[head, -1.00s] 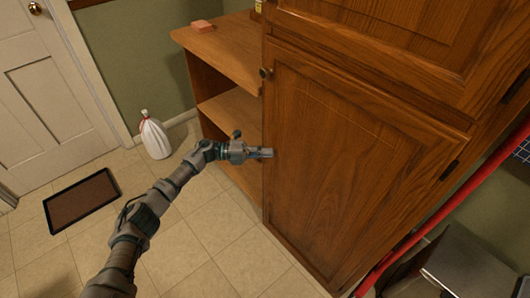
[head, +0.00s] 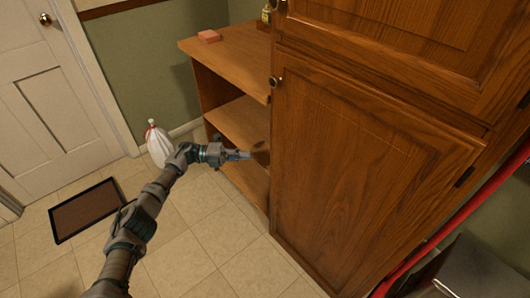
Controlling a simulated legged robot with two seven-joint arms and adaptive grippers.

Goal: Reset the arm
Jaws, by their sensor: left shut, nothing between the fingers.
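My left gripper (head: 240,155) is shut and empty. It points right, in front of the open shelf unit, with its tips a little left of the tall wooden cabinet's edge. My left arm reaches up to it from the bottom left. The tall wooden cabinet (head: 365,185) has its lower door shut, with a round knob (head: 276,82) at the upper left. My right gripper does not show.
An open wooden shelf unit (head: 235,58) stands left of the cabinet, with a pink block (head: 209,36) on top. A red pole (head: 460,215) leans at the right.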

